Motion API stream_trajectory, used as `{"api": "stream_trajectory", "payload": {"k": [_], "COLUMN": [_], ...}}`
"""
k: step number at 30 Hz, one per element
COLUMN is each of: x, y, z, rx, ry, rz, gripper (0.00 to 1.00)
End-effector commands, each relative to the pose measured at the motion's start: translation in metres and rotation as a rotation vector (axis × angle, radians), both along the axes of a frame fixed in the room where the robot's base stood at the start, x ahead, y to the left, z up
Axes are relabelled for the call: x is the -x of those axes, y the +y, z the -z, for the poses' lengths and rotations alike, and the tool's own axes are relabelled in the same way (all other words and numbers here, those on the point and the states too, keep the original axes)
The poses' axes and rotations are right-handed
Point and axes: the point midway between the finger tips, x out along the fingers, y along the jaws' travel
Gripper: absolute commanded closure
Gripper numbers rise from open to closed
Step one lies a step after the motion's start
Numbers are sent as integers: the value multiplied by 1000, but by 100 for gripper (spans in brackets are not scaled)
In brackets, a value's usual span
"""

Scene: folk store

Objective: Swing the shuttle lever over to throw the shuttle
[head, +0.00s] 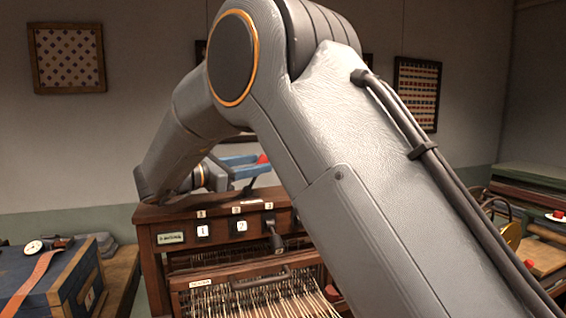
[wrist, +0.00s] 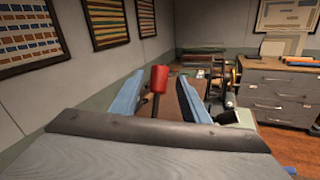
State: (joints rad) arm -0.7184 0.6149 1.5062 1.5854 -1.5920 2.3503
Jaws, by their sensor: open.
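The shuttle lever shows as a red knob (wrist: 159,78) on a dark stem in the wrist view. It stands upright between the two blue fingers of my gripper (wrist: 161,90). The fingers are open, with visible space on both sides of the knob. In the head view my gripper (head: 246,164) is above the top of the wooden loom (head: 160,214). The red knob (head: 263,159) shows just beyond the fingers there. No contact between fingers and lever can be made out.
The loom front has numbered plates (head: 202,230), a dark knobbed handle (head: 277,242) and pale warp threads (head: 255,300). A blue box (head: 40,285) with a strap stands at left. My arm covers much of the loom's right side. Grey drawers (wrist: 285,95) stand at right in the wrist view.

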Motion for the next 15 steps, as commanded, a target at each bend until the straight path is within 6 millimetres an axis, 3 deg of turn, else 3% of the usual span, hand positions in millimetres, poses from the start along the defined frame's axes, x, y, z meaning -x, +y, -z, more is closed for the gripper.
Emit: {"api": "stream_trajectory", "payload": {"k": [15], "x": [-42], "y": [-51], "z": [-2], "rx": [2], "ry": [2], "rz": [-2], "gripper": [58]}}
